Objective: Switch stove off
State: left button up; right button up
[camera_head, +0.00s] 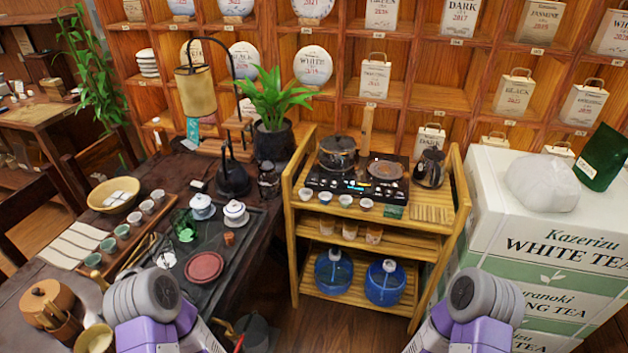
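The stove (352,185) is a black two-place cooktop on the top shelf of a wooden cart (434,217). Small bluish-white lights show on its front panel, left of the middle; their labels are too small to read. A dark glass kettle (337,154) sits on its left place. The right place (385,170) shows a brownish round plate. My two purple arms with grey joints show at the bottom left and bottom right, well short of the stove. No gripper fingers are visible on either arm.
Several small cups (366,204) line the cart's front edge, and a dark pitcher (429,168) stands right of the stove. A crowded tea table (245,260) is at left, white tea boxes (540,255) at right. Bare floor (345,328) lies before the cart.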

pick_arm(q)
grip_shut()
dwell(1.5)
